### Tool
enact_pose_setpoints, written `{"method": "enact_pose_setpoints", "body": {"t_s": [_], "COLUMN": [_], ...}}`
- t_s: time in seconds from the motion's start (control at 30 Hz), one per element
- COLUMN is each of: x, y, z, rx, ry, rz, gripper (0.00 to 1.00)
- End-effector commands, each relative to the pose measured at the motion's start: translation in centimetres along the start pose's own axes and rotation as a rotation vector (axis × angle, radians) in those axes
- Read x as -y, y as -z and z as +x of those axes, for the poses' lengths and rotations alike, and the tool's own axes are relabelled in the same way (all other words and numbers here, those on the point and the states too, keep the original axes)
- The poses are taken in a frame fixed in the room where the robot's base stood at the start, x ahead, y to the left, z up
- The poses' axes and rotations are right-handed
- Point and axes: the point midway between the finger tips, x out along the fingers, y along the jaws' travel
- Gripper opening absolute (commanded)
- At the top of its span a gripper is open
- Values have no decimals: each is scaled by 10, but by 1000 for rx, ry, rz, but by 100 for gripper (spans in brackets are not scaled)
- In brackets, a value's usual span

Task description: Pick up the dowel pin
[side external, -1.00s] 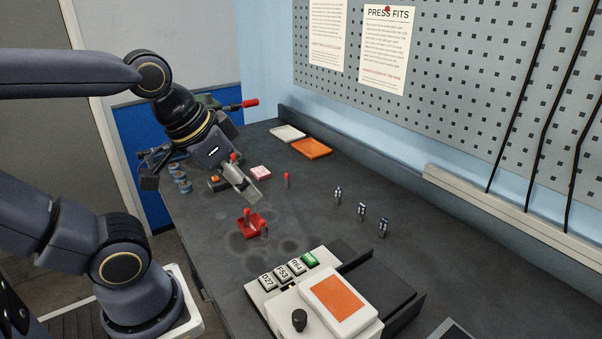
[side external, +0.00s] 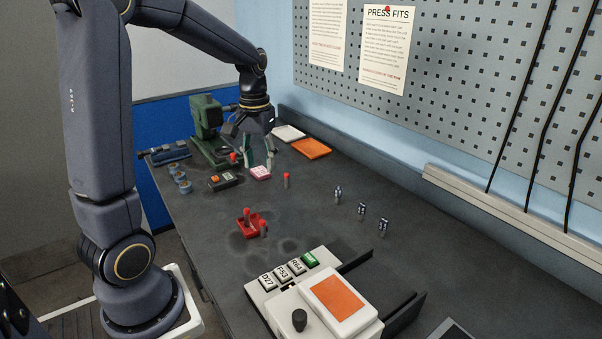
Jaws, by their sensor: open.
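My gripper (side external: 258,153) is open and points down at the far part of the bench, above or near a small pink-and-white block (side external: 260,173). Nothing shows between its fingers. I cannot tell for sure which piece is the dowel pin. A red-topped pin (side external: 286,180) stands upright to the right of the block, apart from my gripper. A red holder (side external: 255,227) with red upright pieces sits nearer the middle.
A green machine (side external: 210,132) stands left of my gripper, with a small button box (side external: 225,180) in front. A white tray (side external: 288,133) and an orange tray (side external: 311,148) lie behind. A white device (side external: 335,300) fills the front. The bench between is mostly clear.

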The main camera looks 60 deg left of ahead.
Motion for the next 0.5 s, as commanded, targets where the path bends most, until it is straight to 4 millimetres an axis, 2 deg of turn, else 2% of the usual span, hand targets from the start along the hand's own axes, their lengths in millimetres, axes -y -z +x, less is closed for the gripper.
{"method": "enact_pose_setpoints", "body": {"t_s": [0.17, 0.5], "x": [9, 8], "y": [-2, -5], "z": [26, 103], "rx": [27, 28], "ry": [5, 4], "rz": [-24, -22], "gripper": [47, 47]}}
